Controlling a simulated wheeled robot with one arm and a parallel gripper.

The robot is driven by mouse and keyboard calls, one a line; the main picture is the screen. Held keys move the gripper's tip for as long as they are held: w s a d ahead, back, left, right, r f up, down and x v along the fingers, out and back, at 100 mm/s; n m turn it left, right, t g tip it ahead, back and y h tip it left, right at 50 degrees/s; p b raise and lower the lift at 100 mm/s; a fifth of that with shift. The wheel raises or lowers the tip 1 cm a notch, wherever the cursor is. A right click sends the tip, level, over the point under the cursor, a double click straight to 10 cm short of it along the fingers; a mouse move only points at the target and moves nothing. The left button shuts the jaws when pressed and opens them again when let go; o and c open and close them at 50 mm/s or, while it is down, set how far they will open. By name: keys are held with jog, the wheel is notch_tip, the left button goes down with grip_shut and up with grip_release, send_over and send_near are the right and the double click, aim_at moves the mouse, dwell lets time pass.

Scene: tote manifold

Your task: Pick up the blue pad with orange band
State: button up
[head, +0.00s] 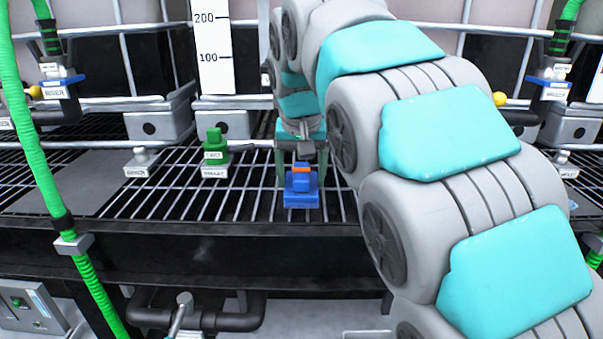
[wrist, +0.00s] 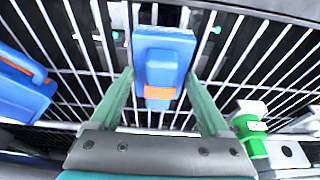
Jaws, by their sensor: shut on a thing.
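The blue pad with orange band (head: 302,199) is at the middle of the wire rack in the head view, with its orange band near the top. In the wrist view the blue pad (wrist: 162,42) lies between my fingers, with the orange band across its lower part. My gripper (head: 301,178) reaches down over it from behind, and in the wrist view my gripper (wrist: 160,80) is shut on it, one green finger on each side. I cannot tell whether the pad touches the rack.
A green block (head: 214,148) on a labelled base and a grey labelled knob (head: 140,160) stand left of the pad. The slatted rack (head: 160,205) ends in a dark front edge.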

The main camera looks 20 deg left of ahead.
jog(key=s+d, duration=0.2)
jog(key=s, duration=0.5)
jog(key=s+d+b, duration=0.1)
jog(key=s+d, duration=0.1)
jog(key=s, duration=0.6)
jog(key=shift+s+d+b, duration=0.15)
jog(key=shift+d+b, duration=0.15)
jog(key=shift+d, duration=0.1)
